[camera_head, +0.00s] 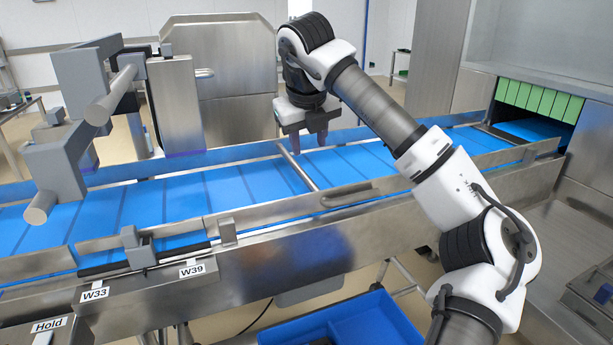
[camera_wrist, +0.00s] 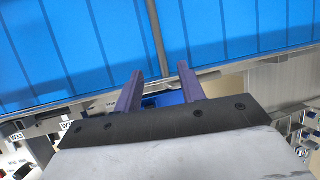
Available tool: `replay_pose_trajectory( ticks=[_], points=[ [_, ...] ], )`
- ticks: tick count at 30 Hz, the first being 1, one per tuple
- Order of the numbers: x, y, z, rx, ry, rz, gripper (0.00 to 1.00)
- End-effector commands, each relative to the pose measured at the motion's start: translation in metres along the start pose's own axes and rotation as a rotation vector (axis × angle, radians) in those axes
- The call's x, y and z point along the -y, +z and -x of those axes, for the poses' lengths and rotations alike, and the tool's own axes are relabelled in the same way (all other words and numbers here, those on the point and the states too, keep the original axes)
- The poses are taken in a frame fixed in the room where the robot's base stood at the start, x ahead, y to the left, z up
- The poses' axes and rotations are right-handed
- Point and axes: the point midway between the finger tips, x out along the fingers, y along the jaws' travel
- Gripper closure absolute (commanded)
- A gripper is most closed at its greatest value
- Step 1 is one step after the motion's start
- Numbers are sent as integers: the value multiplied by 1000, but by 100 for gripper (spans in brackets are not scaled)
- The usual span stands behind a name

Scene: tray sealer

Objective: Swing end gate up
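A thin metal bar (camera_head: 298,168), which looks like the end gate, lies low across the blue conveyor belt (camera_head: 232,188). It also shows in the wrist view (camera_wrist: 157,32), running away from me at the middle. My gripper (camera_head: 308,147) points down over the far side of the belt near the bar's far end. Its two purple fingers (camera_wrist: 160,71) are apart with nothing held between them. In the wrist view the bar lines up with the gap between the fingertips. I cannot tell how high the fingertips are above it.
Metal side rails (camera_head: 345,190) line the belt. A grey bracket with rollers (camera_head: 103,108) stands over the belt at left. Green panels (camera_head: 538,100) hang at the machine opening at right. A blue bin (camera_head: 375,322) is below in front. The belt around the bar looks clear.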

Motion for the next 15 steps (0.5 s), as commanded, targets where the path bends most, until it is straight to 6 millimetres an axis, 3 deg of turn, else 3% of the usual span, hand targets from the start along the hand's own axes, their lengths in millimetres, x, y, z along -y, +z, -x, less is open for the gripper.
replay_pose_trajectory(
  ticks=[9, 15],
  points=[
    [-2, 0, -67, -3, 7, 1, 60],
    [-2, 0, -102, -1, 7, 2, 60]
  ],
)
